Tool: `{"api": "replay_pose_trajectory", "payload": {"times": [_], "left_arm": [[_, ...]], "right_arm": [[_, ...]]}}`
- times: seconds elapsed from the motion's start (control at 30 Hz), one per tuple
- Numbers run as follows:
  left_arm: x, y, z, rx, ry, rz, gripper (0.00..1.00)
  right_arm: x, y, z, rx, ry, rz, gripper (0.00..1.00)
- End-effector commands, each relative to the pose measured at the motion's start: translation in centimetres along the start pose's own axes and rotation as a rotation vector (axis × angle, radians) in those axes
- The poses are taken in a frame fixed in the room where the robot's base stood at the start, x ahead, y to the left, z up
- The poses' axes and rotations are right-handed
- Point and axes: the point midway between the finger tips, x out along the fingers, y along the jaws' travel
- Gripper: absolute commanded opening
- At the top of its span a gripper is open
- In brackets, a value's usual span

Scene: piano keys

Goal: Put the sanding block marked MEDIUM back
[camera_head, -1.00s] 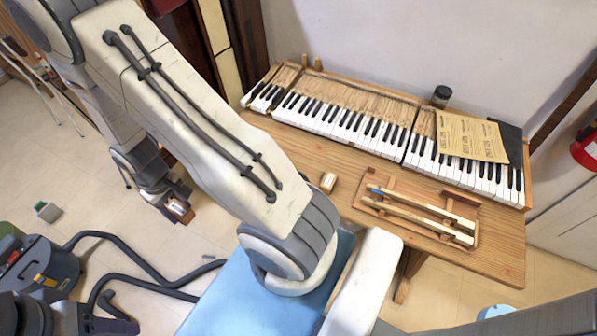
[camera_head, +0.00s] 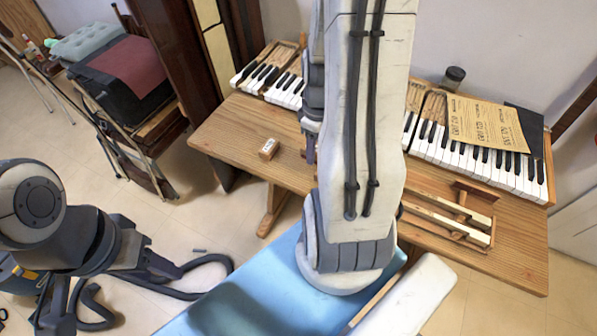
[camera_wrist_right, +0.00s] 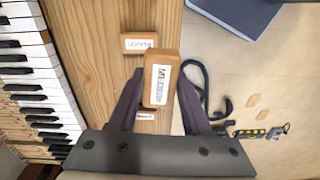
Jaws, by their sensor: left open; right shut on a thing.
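My right gripper (camera_wrist_right: 160,78) is shut on an orange-brown sanding block (camera_wrist_right: 158,92) in the right wrist view. Its white label starts with "ME"; the rest is blurred. Behind it, a similar block with a white label (camera_wrist_right: 138,42), upside down and seeming to read ROUGH, lies on the wooden table. A small white label (camera_wrist_right: 145,116) shows on the table between my fingers. In the head view my right arm hides the held block; one labelled block (camera_head: 269,149) lies on the table's left part. My left gripper (camera_head: 165,268) is open and empty over the floor at left.
The table (camera_head: 235,135) carries a piano keyboard (camera_head: 480,165) with a paper (camera_head: 485,125) and a dark jar (camera_head: 453,77). A wooden rack with loose keys (camera_head: 450,215) stands at right. A blue-topped bench (camera_head: 250,295) is in front. A hose (camera_head: 205,270) lies on the floor.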

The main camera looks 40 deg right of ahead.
Motion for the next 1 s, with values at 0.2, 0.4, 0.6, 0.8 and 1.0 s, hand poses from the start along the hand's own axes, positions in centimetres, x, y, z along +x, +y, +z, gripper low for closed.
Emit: {"api": "replay_pose_trajectory", "payload": {"times": [0.2, 0.4, 0.6, 0.8, 1.0], "left_arm": [[1.9, -0.1, 0.1, 0.000, 0.001, 0.000, 0.50], [1.6, -0.1, 0.1, 0.000, 0.001, 0.000, 0.50], [1.2, -0.1, 0.0, 0.000, 0.001, 0.000, 0.50], [1.0, -0.1, 0.0, 0.000, 0.001, 0.000, 0.50], [0.8, -0.1, 0.0, 0.000, 0.001, 0.000, 0.50]], "right_arm": [[0.8, 0.7, 3.1, -0.063, 0.000, 0.000, 0.00], [2.7, 1.5, -0.1, -0.078, -0.003, -0.004, 0.00], [5.4, 2.5, -4.5, -0.075, -0.002, -0.003, 0.00], [7.1, 3.2, -7.3, -0.071, -0.001, -0.001, 0.00], [8.8, 3.3, -7.7, -0.068, -0.003, -0.004, 0.00]]}}
